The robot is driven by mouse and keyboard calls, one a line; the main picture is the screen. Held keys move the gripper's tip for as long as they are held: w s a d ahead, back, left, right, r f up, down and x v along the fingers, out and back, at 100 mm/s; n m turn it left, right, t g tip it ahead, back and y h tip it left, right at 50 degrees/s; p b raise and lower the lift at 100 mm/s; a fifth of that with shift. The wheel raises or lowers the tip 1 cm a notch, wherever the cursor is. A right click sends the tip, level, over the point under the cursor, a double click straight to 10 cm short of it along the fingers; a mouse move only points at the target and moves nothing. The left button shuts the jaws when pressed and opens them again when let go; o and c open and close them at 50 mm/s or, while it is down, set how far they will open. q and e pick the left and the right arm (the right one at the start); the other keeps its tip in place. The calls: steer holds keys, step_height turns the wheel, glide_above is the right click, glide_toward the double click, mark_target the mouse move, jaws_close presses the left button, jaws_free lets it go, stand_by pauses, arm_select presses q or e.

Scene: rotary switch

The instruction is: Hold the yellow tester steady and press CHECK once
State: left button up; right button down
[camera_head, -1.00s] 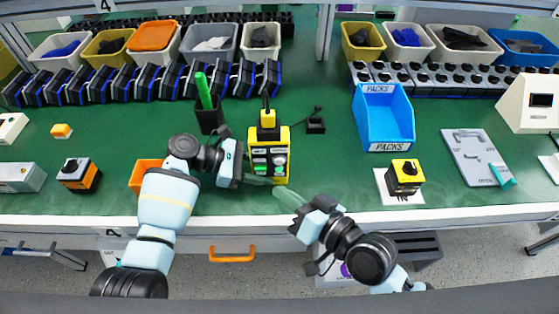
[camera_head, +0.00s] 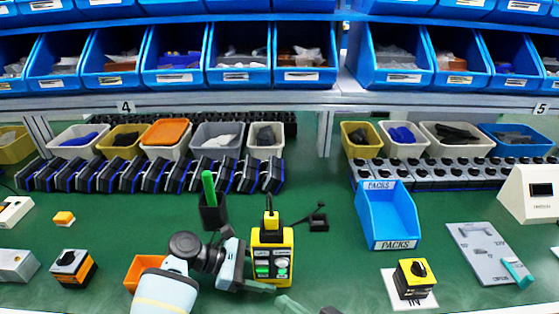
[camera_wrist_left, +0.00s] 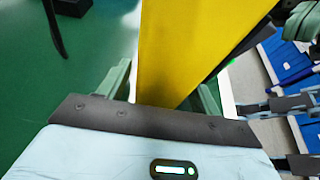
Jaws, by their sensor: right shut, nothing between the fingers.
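The yellow tester (camera_head: 272,241) stands upright on the green bench in the head view, a green button (camera_head: 262,271) and pale buttons on its front. My left gripper (camera_head: 262,287) is at its lower part, one finger across the front. In the left wrist view the tester's yellow body (camera_wrist_left: 190,45) fills the space between the two fingers, which look closed against it; the tips are partly hidden. My right gripper (camera_head: 290,304) is shut and empty at the bottom edge, in front of the tester; only its fingertips show. The button labels are too small to read surely.
A black cup (camera_head: 213,212) with a green stick stands left behind the tester. An orange bin (camera_head: 143,267) is beside my left arm. A blue PACKS bin (camera_head: 387,215) and a yellow-black switch box (camera_head: 413,280) are to the right. Bench between tester and blue bin is mostly clear.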

arm_select(q)
steer(key=shift+o, duration=0.2)
steer(key=v, duration=1.2)
